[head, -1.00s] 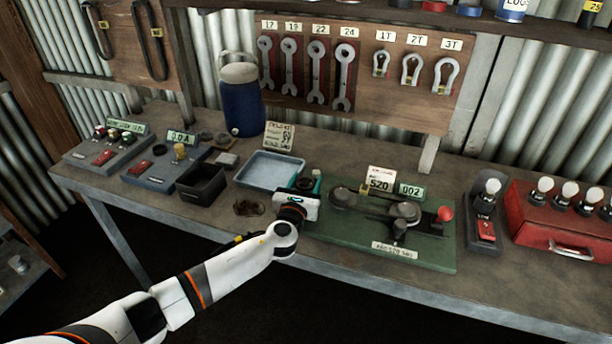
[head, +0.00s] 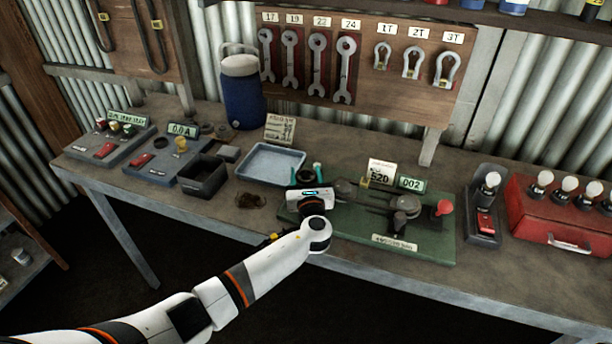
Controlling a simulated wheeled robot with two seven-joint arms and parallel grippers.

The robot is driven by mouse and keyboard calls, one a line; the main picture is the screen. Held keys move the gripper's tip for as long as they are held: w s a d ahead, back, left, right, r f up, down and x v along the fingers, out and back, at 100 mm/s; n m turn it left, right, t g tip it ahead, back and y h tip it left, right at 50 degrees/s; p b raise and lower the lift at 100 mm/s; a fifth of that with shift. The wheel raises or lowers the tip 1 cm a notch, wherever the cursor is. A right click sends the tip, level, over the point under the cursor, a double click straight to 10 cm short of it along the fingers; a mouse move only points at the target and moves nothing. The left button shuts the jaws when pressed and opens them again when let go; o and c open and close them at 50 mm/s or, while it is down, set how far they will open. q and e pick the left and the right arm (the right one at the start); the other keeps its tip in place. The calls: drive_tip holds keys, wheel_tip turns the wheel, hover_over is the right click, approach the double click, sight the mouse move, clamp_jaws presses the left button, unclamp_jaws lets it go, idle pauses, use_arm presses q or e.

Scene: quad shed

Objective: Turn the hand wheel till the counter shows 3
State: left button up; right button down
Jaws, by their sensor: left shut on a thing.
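The green board (head: 430,250) on the bench carries grey round parts, one at the left (head: 345,190) and one nearer the middle (head: 405,203), and a red knob (head: 443,208) at the right. The counter (head: 411,183) at its back reads 002. My left gripper (head: 307,178) is over the board's left end, beside the left round part. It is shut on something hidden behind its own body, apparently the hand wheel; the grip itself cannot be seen. My right gripper is not in view.
A blue-grey tray (head: 273,151) and a black bin (head: 202,186) stand left of the board. A card marked 520 (head: 381,173) stands at its back. A switch box with a bulb (head: 484,222) and a red case (head: 549,228) are to the right.

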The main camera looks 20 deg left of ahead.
use_arm(q)
drive_tip(key=o, duration=1)
drive_tip(key=b+v, duration=0.1)
drive_tip(key=v, duration=1.1)
